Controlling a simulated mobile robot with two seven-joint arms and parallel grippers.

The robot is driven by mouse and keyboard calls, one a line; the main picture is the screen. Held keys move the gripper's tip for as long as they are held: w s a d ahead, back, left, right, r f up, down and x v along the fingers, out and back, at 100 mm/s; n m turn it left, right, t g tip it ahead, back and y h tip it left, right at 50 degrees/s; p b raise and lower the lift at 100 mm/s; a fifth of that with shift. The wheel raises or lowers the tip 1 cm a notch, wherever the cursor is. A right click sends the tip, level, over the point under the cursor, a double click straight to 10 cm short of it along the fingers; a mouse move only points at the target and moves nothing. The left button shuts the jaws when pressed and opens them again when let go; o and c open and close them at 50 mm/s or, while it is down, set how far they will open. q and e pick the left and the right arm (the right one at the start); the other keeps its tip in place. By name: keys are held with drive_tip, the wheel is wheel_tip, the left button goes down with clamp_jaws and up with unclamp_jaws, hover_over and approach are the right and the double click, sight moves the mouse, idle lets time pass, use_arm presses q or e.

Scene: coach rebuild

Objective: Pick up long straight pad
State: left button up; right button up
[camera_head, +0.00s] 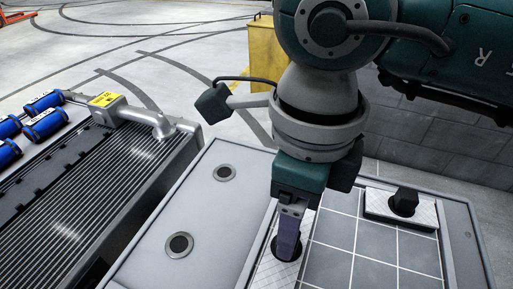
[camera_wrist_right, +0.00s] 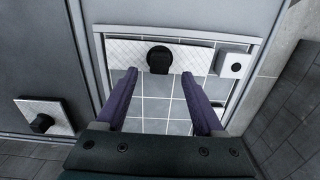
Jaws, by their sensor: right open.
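The long straight pad (camera_wrist_right: 120,50) is a white, quilted strip with a round black knob (camera_wrist_right: 160,60) on top. It lies along one edge of the grey tiled panel. In the head view the pad (camera_head: 264,275) is partly hidden behind my right gripper (camera_head: 289,240). In the wrist view the purple fingers of my right gripper (camera_wrist_right: 160,76) are apart, one to each side of the knob and pointing at the pad. Whether they touch it is unclear. My left gripper is out of view.
Another quilted pad with a black knob (camera_head: 405,203) lies on the panel's right. Two round fittings (camera_head: 179,244) are on the grey surface to the left. A ribbed metal unit (camera_head: 90,170) with blue cylinders (camera_head: 45,124) stands farther left. A yellow box (camera_head: 263,55) is behind.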

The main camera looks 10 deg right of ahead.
wheel_tip(320, 180, down, 4)
drive_tip(key=shift+a+r, duration=0.15)
drive_tip(key=shift+w, duration=0.1)
clamp_jaws()
idle(0.4)
